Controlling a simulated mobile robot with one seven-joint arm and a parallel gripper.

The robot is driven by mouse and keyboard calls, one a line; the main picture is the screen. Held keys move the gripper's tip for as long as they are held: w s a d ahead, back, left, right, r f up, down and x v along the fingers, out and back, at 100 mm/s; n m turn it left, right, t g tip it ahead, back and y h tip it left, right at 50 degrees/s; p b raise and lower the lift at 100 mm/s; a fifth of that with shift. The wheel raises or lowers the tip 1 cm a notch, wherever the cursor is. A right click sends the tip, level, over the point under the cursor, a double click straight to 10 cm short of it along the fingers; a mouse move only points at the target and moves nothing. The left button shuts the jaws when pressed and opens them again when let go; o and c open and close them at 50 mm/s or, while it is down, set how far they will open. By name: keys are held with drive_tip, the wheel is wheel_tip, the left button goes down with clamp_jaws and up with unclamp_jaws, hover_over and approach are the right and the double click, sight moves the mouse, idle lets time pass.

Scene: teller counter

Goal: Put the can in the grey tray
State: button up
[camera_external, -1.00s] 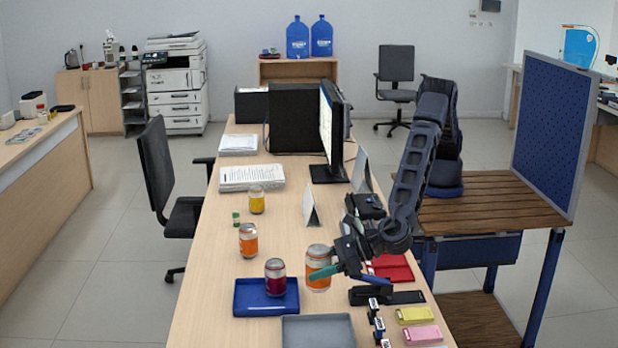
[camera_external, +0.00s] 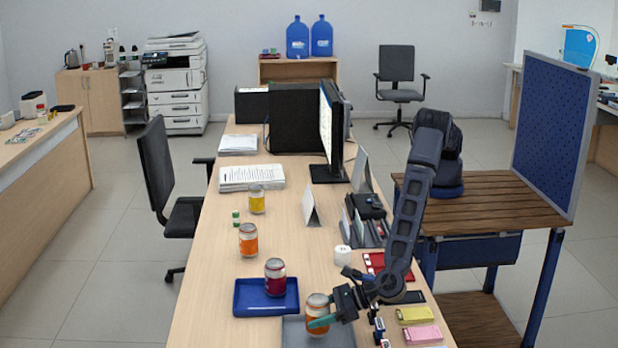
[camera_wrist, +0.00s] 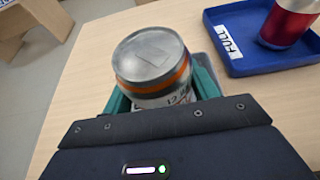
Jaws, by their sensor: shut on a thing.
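An orange-and-white can (camera_external: 317,312) with a silver top is held upright between the green fingers of my gripper (camera_external: 322,320). In the wrist view the can (camera_wrist: 152,58) stands between both fingers. The grey tray (camera_external: 340,337) lies at the near edge of the counter, right below and behind the can. Whether the can's base touches the tray or is just above it I cannot tell. In the wrist view only a strip of the grey tray (camera_wrist: 202,67) shows behind the can.
A blue tray (camera_external: 250,297) marked FULL holds a red can (camera_external: 275,277) left of the grey tray. Another orange can (camera_external: 248,239) and a yellow can (camera_external: 257,199) stand farther back. Sticky-note pads (camera_external: 422,334) and stamps lie to the right.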

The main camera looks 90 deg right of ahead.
drive_tip(key=shift+f, duration=1.15)
drive_tip(key=shift+f, duration=0.1)
drive_tip(key=o, duration=1.2)
drive_tip(key=shift+s+r, duration=0.2)
drive_tip(key=shift+s, duration=0.05)
drive_tip(key=v, duration=1.1)
drive_tip(key=shift+s+r, duration=0.1)
drive_tip(key=shift+s, duration=0.15)
